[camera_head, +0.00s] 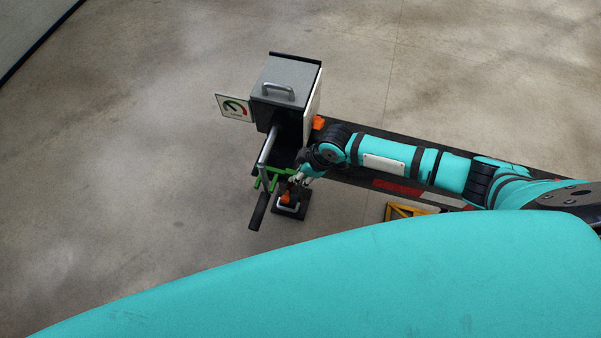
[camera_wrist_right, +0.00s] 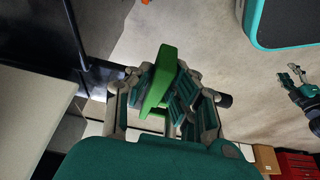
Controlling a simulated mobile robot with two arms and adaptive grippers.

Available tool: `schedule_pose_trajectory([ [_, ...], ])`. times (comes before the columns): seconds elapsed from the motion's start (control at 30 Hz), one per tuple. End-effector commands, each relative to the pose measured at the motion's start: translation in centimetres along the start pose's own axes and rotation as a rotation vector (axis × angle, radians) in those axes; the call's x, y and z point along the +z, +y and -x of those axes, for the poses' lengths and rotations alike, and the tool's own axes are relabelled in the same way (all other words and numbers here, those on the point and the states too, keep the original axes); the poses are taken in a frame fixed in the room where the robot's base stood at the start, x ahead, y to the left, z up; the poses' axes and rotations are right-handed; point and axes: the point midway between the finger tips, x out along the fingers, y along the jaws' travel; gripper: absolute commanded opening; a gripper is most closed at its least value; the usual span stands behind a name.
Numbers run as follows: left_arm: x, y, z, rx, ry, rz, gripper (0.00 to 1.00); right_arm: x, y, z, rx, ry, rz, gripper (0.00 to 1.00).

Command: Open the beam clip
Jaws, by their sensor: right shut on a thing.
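The beam clip is the green part (camera_head: 277,172) on the beam end in front of the grey box, in the head view. My right gripper (camera_head: 301,176) comes in from the right and is at the clip's right side. In the right wrist view, the fingers of my right gripper (camera_wrist_right: 158,92) are shut on a green piece (camera_wrist_right: 159,80) of the clip. The fingers hide part of it. My left gripper (camera_wrist_right: 295,77) shows small at the right of the wrist view, its fingers apart and empty. It is out of the head view.
A grey box with a handle (camera_head: 285,78) stands behind the clip, with a gauge sign (camera_head: 234,107) at its left. A black handle (camera_head: 259,211) hangs below the clip, near a small base with an orange part (camera_head: 288,199). A yellow frame (camera_head: 399,211) is at the right. Floor at left is clear.

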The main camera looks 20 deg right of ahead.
Motion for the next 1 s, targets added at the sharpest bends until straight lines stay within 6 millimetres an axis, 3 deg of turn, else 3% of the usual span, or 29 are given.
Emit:
schedule_pose_trajectory([
  [0.17, 0.0, 0.0, -0.2, 0.0, 0.0, 0.0, 0.4, 0.1, 0.4, -0.1, 0.002, -0.001, -0.001, 0.0],
  [0.4, 0.2, 0.0, -1.3, 0.0, -0.001, 0.001, 0.4, 0.1, 3.6, -0.1, 0.003, -0.001, -0.001, 0.0],
  [0.67, 0.2, 0.0, -1.2, -0.001, -0.001, 0.001, 0.4, 0.0, 3.7, 0.0, 0.0, -0.001, -0.001, 0.0],
  [0.7, 0.2, 0.0, -1.2, -0.001, -0.001, 0.001, 0.4, 0.0, 3.6, 0.0, 0.0, -0.001, -0.001, 0.19],
  [0.8, 0.2, 0.0, -1.2, -0.001, -0.001, 0.002, 0.4, 0.0, 3.6, 0.0, 0.0, -0.001, -0.001, 0.32],
  [0.87, 0.2, 0.0, -1.2, -0.001, -0.001, 0.002, 0.4, 0.0, 3.6, 0.0, 0.0, -0.001, -0.001, 0.4],
  [1.0, 0.2, 0.0, -1.2, -0.001, -0.001, 0.002, 0.4, 0.0, 3.6, 0.0, 0.0, 0.0, 0.0, 0.4],
])
